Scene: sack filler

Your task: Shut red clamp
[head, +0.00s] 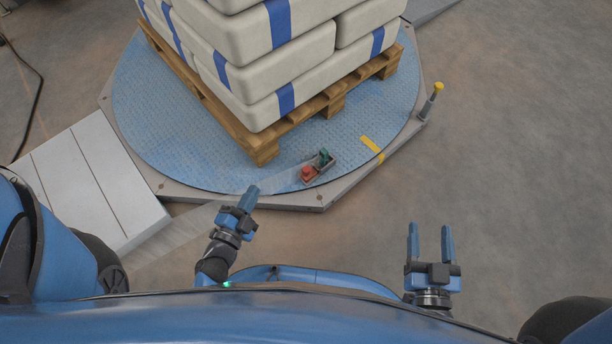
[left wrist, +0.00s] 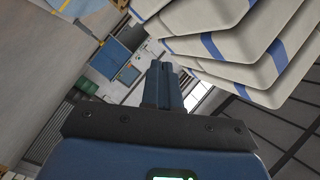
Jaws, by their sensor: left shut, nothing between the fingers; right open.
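A small red part (head: 308,173), which looks like the red clamp, sits beside a green part (head: 324,156) in a small brown holder on the front edge of the turntable. It is too small to tell whether its jaws are open or shut. A clear film strip (head: 200,220) runs from near the red part down to the left. My left gripper (head: 251,192) is shut and empty, left of and nearer me than the red part, apart from it. Its closed fingers show in the left wrist view (left wrist: 162,75). My right gripper (head: 430,241) is open and empty over the floor at the right.
A wooden pallet (head: 262,148) stacked with white, blue-striped sacks (head: 290,65) stands on the blue turntable (head: 150,110). A grey ramp (head: 90,180) lies at the left. A yellow-topped post (head: 432,98) stands at the right edge. The floor at the right is clear.

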